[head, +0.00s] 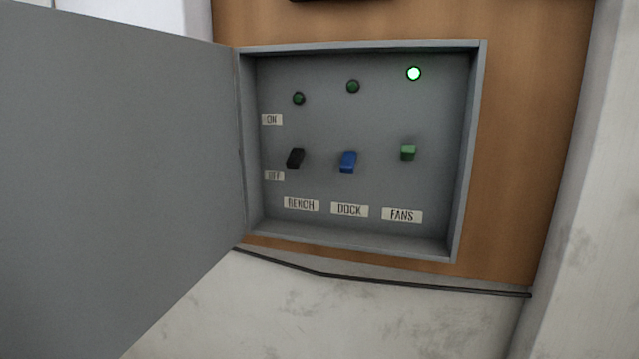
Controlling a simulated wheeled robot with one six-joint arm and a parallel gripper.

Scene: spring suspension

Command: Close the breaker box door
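The grey breaker box (474,150) is mounted on a brown wooden panel. Its grey door (120,170) is hinged on the box's left side and stands wide open, swung out toward the camera and filling the left of the view. Inside are a black switch (295,158) labelled BENCH, a blue switch (348,161) labelled DOCK and a green switch (408,152) labelled FANS. The light (414,73) above FANS glows green; the other two lights are dark. My gripper is not in view.
A dark cable (400,282) runs along the wall below the box. The wooden panel (525,140) is bare to the right of the box. A pale wall or pillar (595,200) stands at the far right. The space directly before the box opening looks clear.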

